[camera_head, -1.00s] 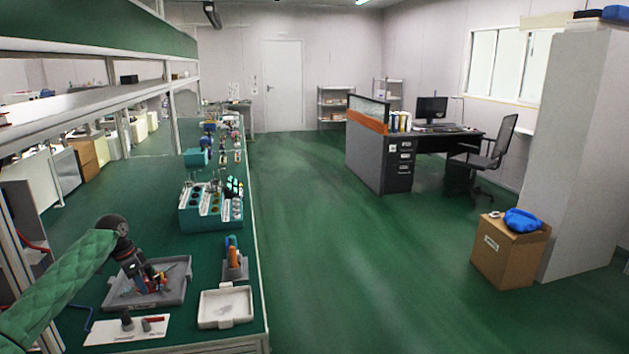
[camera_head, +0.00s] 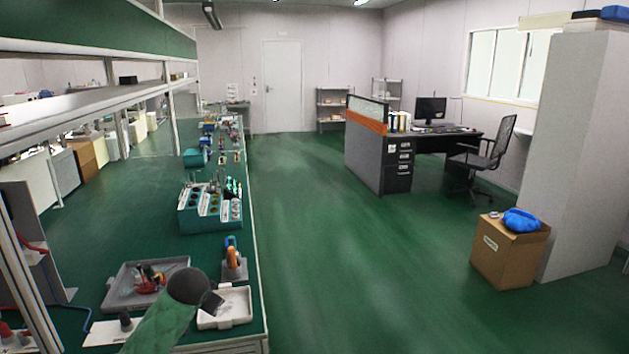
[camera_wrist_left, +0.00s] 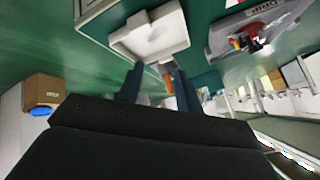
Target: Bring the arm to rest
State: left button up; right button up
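My left arm, in a green quilted sleeve, comes in at the bottom of the head view. Its gripper (camera_head: 212,303) is at the left edge of the white tray (camera_head: 238,306), partly hidden behind my wrist. In the left wrist view the gripper (camera_wrist_left: 158,82) has two dark fingers standing apart, with nothing held between them. The white tray (camera_wrist_left: 152,36) lies beyond the fingertips there. My right gripper is in neither view.
A grey tray (camera_head: 120,294) with red and dark items lies left of my wrist. A holder with orange and blue tools (camera_head: 233,258) and a teal rack (camera_head: 190,220) stand farther along the green bench. Shelving runs along the left.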

pick_arm(q)
jog(key=s+d+f+n+g+h, duration=0.1)
jog(key=s+d+f, duration=0.3)
jog(key=s+f, duration=0.5)
jog(key=s+d+f+n+g, duration=0.1)
jog(key=s+d+f+g, duration=0.2)
jog(key=s+f, duration=0.7)
jog(key=s+d+f+n+g+h, duration=0.1)
jog(key=s+d+f, duration=0.5)
jog(key=s, duration=2.1)
notch_tip(320, 180, down, 4)
jog(key=shift+s+r+g+h, duration=0.2)
jog(key=shift+s+g+h, duration=0.1)
jog(key=shift+g, duration=0.4)
jog(key=shift+a, duration=0.1)
